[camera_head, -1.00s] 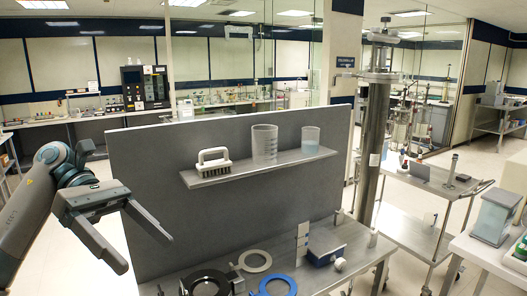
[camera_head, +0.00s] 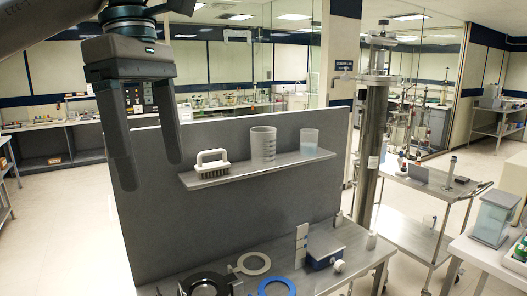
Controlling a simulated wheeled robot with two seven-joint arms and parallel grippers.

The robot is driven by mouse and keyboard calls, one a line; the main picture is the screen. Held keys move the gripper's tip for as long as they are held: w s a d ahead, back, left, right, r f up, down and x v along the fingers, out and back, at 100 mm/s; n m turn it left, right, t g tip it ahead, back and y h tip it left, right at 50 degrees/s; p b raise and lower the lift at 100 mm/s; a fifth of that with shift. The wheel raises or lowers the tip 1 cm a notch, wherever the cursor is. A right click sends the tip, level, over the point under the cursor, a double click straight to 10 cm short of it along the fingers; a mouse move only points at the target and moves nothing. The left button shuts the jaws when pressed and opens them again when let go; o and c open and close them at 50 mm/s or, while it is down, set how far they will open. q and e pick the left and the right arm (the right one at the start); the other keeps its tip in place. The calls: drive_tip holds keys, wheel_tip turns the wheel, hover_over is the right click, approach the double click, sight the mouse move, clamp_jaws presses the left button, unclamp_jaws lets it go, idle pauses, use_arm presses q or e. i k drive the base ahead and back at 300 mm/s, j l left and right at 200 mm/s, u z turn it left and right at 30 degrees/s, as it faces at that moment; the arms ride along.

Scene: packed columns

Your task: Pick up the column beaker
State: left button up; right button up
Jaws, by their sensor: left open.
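Two beakers stand upright on a narrow grey shelf (camera_head: 235,174) fixed to a grey upright panel. The taller beaker (camera_head: 263,143) is frosted and clear and looks empty. The shorter beaker (camera_head: 309,143) to its right has a pale blue tint in its lower part. I cannot tell which is the column beaker. My left gripper (camera_head: 148,172) points down at the upper left, its two fingers apart with nothing between them. It is left of the shelf and touches neither beaker. My right gripper is not in view.
A white-handled brush (camera_head: 212,163) stands on the shelf's left end. Below, the steel table (camera_head: 340,243) holds a blue ring (camera_head: 277,286), a pale ring (camera_head: 254,263), a black ring and a blue-white device (camera_head: 325,252). A tall steel column (camera_head: 371,150) rises at the right.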

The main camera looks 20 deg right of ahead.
sight(262, 139)
drive_tip(key=i+l, duration=1.65)
